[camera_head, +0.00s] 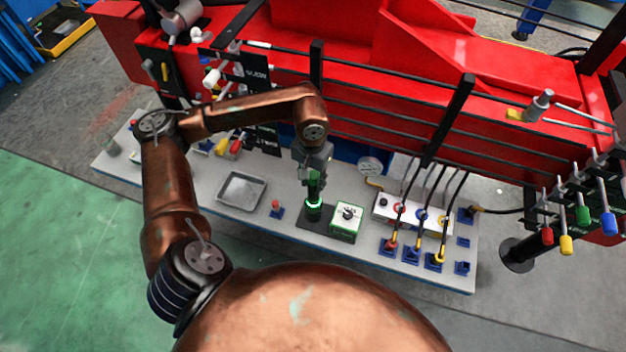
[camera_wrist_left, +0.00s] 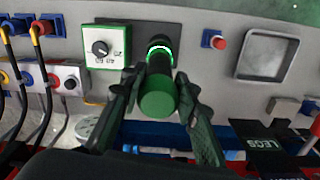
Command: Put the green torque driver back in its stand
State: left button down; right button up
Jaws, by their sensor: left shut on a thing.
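The green torque driver (camera_wrist_left: 158,98) is a green cylinder held between the two fingers of my left gripper (camera_wrist_left: 160,78). In the head view, my left gripper (camera_head: 314,172) points down and the driver shows below it as a dark green upright shape. The driver is over the black stand (camera_head: 313,214), whose glowing green ring also shows in the wrist view (camera_wrist_left: 160,48). Driver and ring look lined up. The lower end of the driver is hidden, so I cannot tell how deep it sits. My right gripper is not in view.
A green-and-white dial box (camera_head: 347,218) stands right beside the stand. A red button (camera_head: 276,207) and a grey tray (camera_head: 241,191) are to the left. Cabled plugs (camera_head: 413,250) are to the right. Red machinery and black rails rise behind the bench (camera_head: 180,178).

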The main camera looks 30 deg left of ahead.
aim_at(312, 176)
pick_arm(q)
jog(key=shift+f+b, duration=0.4)
jog(key=shift+f, duration=0.05)
jog(key=c, duration=1.6)
grip_release()
jog(key=shift+o, duration=1)
jog(key=shift+r, duration=0.1)
jog(key=shift+r, duration=0.2)
jog(key=shift+r+p, duration=0.95)
jog(key=shift+r, duration=1.3)
